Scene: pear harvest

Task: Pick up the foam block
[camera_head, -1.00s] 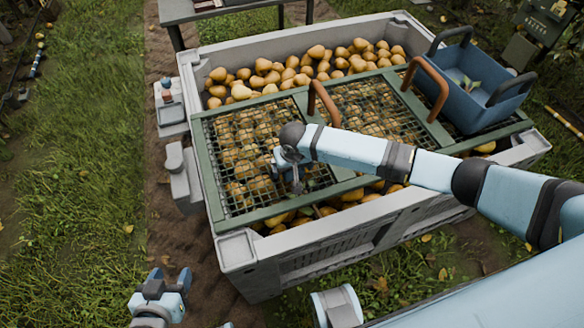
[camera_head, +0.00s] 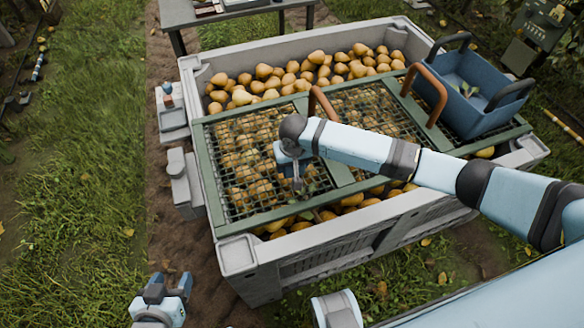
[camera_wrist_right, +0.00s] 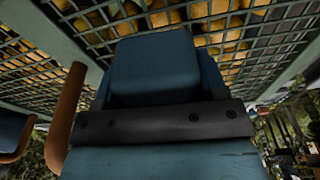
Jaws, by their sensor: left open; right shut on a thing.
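I cannot pick out a foam block for certain in either view. My right gripper (camera_head: 297,185) points down over the near left mesh panel (camera_head: 236,150) of the bin cover. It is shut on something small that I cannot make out. Green leaves (camera_head: 312,188) show on or just under the mesh beside it. The right wrist view is mostly filled by a blue blocky part and a dark bar, which hide the fingertips. My left gripper (camera_head: 172,280) is open and empty, low at the bottom left, outside the bin.
The grey bin (camera_head: 240,252) holds many pears (camera_head: 262,72) under the green-framed mesh. Two brown handles (camera_head: 430,88) stand up from the cover. A blue tote (camera_head: 490,112) sits on its right end. Grey holders (camera_head: 184,180) hang on the bin's left side. A table (camera_head: 235,8) stands behind.

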